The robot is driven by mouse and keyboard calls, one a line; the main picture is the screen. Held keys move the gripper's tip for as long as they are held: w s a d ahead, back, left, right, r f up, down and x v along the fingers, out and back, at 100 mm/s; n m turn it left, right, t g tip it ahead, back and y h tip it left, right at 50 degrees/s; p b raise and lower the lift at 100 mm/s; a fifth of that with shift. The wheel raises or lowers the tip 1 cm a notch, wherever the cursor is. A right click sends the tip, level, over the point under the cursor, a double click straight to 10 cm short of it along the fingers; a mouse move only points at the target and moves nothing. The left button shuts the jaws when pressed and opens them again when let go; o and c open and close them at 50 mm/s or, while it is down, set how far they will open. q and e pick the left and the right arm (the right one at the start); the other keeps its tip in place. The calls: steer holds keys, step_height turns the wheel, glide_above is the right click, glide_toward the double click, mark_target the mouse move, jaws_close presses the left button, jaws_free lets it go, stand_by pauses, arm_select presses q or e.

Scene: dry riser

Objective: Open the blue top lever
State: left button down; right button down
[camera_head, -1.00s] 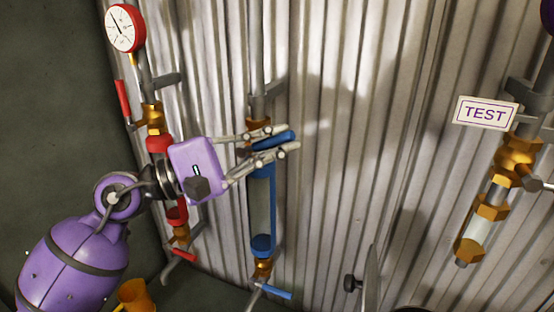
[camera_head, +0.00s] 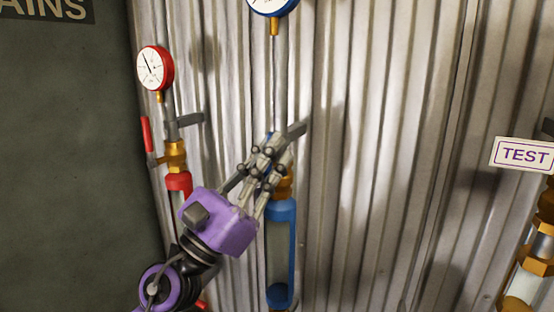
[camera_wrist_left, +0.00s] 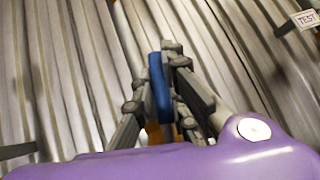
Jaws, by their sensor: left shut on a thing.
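The blue top lever (camera_wrist_left: 160,88) shows in the left wrist view as a flat blue bar between the two fingers. My left gripper (camera_head: 277,150) is shut on it, with its fingers pointing up and to the right in the head view. There the fingers hide most of the lever, and only small bits of blue show around them. The lever looks about upright there, but its exact angle is hard to tell. Below the gripper is the blue-framed sight tube (camera_head: 292,245) with a brass fitting at its top. My right gripper is not in view.
A blue-rimmed gauge (camera_head: 272,3) sits above on the same pipe. To the left are a red gauge (camera_head: 155,68) and an upright red lever (camera_head: 147,135). A grey bracket (camera_head: 297,129) is close behind my fingers. A TEST sign (camera_head: 524,154) hangs at right.

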arm_select(q)
steer(key=shift+w+a+n+t+y, duration=0.1)
steer(key=shift+a+n+t+y, duration=0.15)
steer(key=shift+n+t+y, duration=0.6)
steer(key=shift+w+a+n+t+y, duration=0.15)
steer(key=shift+n+t+y, duration=0.3)
steer(key=shift+n, duration=0.7)
steer(key=shift+a, duration=0.1)
steer(key=c, duration=1.7)
jaws_free()
steer(key=shift+c, duration=0.2)
steer(key=v, duration=1.2)
steer(key=shift+n, duration=0.3)
